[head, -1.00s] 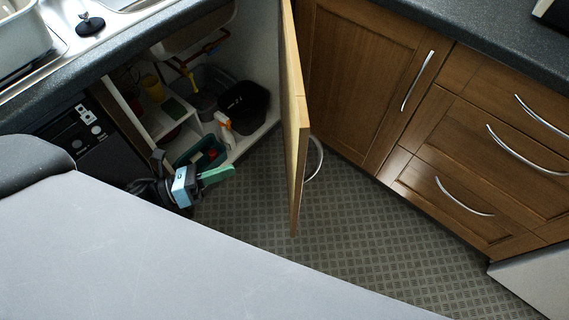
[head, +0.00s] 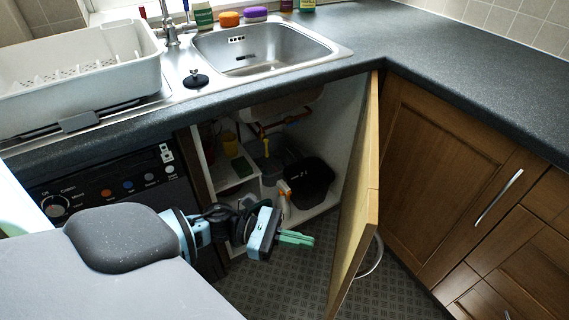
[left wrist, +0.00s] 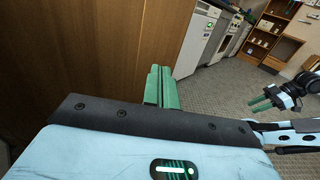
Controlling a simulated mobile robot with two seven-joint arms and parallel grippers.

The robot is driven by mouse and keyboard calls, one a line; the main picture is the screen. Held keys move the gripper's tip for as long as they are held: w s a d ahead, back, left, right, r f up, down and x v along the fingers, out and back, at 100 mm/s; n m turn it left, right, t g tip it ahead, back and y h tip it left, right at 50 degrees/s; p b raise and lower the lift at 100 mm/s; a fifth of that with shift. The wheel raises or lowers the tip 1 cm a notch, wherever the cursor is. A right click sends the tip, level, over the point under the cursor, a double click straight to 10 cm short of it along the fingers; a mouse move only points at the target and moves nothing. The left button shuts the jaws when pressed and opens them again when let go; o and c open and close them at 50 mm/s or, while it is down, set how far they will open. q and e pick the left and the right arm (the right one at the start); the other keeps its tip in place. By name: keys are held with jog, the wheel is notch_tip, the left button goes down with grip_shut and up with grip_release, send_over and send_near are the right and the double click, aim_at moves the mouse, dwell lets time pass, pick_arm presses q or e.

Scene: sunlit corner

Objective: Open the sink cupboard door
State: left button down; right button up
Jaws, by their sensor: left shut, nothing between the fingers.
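The sink cupboard door (head: 358,220) stands wide open in the head view, swung out to the right, with its curved metal handle (head: 373,258) on the far right side. The cupboard interior (head: 265,165) is exposed. My left gripper (head: 312,239) is shut and empty, its green fingers in front of the opening, left of the door and apart from it. In the left wrist view the shut fingers (left wrist: 160,87) lie before a brown wooden panel (left wrist: 95,45). My right gripper (left wrist: 260,103) shows small at the right there; its finger gap is unclear.
Inside the cupboard are a black bin (head: 309,183), a spray bottle (head: 284,192) and pipes. A black appliance (head: 110,190) stands left of it. Brown drawers (head: 520,260) are at the right. The patterned floor (head: 285,285) is clear below my left gripper.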

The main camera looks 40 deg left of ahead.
aim_at(350, 252)
pick_arm(q)
jog(key=p+x, duration=0.1)
jog(key=x, duration=0.6)
jog(key=shift+w+d, duration=0.15)
jog(key=shift+d, duration=0.15)
